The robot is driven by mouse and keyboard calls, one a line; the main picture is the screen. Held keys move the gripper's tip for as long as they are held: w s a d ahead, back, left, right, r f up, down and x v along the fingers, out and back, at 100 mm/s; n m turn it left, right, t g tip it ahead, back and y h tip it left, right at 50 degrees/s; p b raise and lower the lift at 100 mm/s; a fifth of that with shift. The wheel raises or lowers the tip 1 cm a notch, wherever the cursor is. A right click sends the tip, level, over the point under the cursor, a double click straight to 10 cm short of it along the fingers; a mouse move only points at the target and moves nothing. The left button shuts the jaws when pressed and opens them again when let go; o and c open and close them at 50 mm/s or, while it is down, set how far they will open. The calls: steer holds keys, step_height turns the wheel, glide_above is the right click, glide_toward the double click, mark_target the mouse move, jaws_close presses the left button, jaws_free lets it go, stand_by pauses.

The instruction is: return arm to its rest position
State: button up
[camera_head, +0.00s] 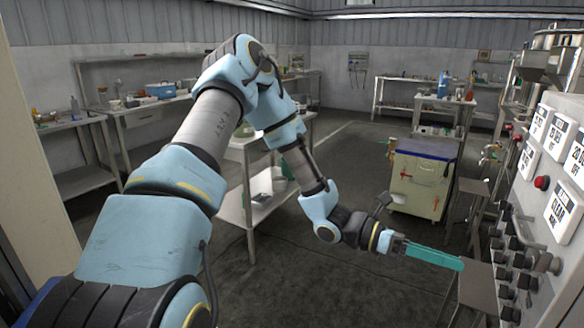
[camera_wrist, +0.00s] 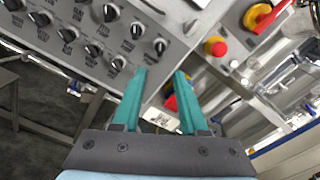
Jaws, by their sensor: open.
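My arm reaches forward from the lower left of the head view, bends at the elbow and comes down toward the right. My gripper (camera_head: 460,263) has long teal fingers that point right, toward the control panel. In the wrist view my gripper (camera_wrist: 162,75) shows its two teal fingers spread apart, with nothing held between them. The grey control panel (camera_wrist: 95,40) with rows of black knobs lies ahead of the fingers. I cannot tell how far the fingertips are from it.
The panel (camera_head: 545,262) with knobs and a red button (camera_head: 542,182) stands along the right edge. A cream cabinet (camera_head: 420,180) stands beyond the gripper. A table (camera_head: 232,205) stands behind my arm. Benches line the back walls. The floor (camera_head: 345,160) in the middle is open.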

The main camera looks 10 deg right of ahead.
steer(key=w+a+f+m+t+y, duration=0.25)
steer(key=a+m+y, duration=0.2)
steer(key=a, duration=0.45)
steer(key=w+a+f+m+t+y, duration=0.1)
steer(key=w+a+m+t+y, duration=0.25)
steer(key=a, duration=0.65)
steer(key=w+a+r+m+t+y, duration=0.1)
steer(key=w+a+r+m+t, duration=0.1)
steer(key=a, duration=0.5)
steer(key=w+a+r+m+t+y, duration=0.2)
steer(key=w+a+m, duration=0.1)
steer(key=a, duration=0.5)
steer(key=w+a+r+m+t+y, duration=0.2)
steer(key=a+m+t, duration=0.1)
steer(key=a, duration=0.4)
steer(key=shift+w+a+r+m, duration=0.15)
steer(key=shift+w+a+m, duration=0.2)
steer(key=shift+m, duration=0.25)
